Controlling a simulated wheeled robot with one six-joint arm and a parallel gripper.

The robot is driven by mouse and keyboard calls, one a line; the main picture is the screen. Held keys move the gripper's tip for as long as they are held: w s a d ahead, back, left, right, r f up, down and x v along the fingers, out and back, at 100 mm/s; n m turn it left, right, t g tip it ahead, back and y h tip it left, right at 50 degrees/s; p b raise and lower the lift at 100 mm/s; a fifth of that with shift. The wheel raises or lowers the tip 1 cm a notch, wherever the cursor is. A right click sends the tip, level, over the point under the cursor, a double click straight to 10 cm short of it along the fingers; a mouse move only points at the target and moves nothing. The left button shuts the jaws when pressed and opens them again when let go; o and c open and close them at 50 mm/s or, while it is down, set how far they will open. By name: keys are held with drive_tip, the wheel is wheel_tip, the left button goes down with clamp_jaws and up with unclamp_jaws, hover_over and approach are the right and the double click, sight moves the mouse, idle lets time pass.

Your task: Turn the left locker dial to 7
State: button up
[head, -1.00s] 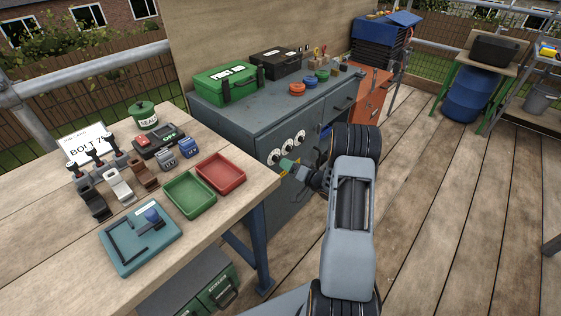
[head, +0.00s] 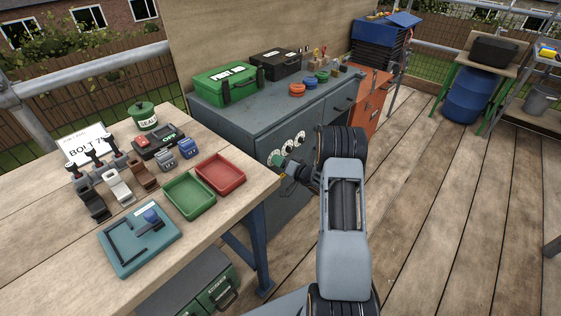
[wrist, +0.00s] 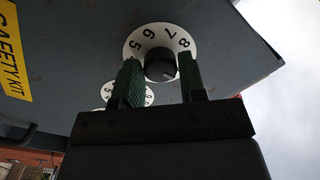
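The left locker dial (head: 273,157) is a white numbered disc on the front of the grey locker, partly hidden by my gripper in the head view. In the wrist view the near dial (wrist: 145,33) shows 5, 6, 7 and 8, and its black knob (wrist: 160,66) has a light mark toward the lower right. My gripper (wrist: 161,78) has its two green fingers on either side of the knob, with visible gaps. It is open and holds nothing. In the head view my gripper (head: 281,163) is right at the left dial.
Two more dials (head: 287,148) sit to its right; one (wrist: 148,93) shows partly behind a finger in the wrist view. The grey locker (head: 250,115) carries a green first aid box (head: 225,84). The wooden workbench (head: 235,212) with trays stands close on the left.

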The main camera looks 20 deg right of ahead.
drive_tip(key=c, duration=0.5)
drive_tip(key=shift+f+n, duration=0.1)
drive_tip(key=shift+n, duration=0.2)
drive_tip(key=n+h+b, duration=0.1)
drive_tip(key=n+b, duration=1.7)
drive_tip(key=n, duration=0.1)
drive_tip(key=shift+a+n+b, duration=0.1)
drive_tip(key=shift+n+b, duration=0.2)
drive_tip(key=shift+n, duration=0.4)
drive_tip(key=o, duration=0.9)
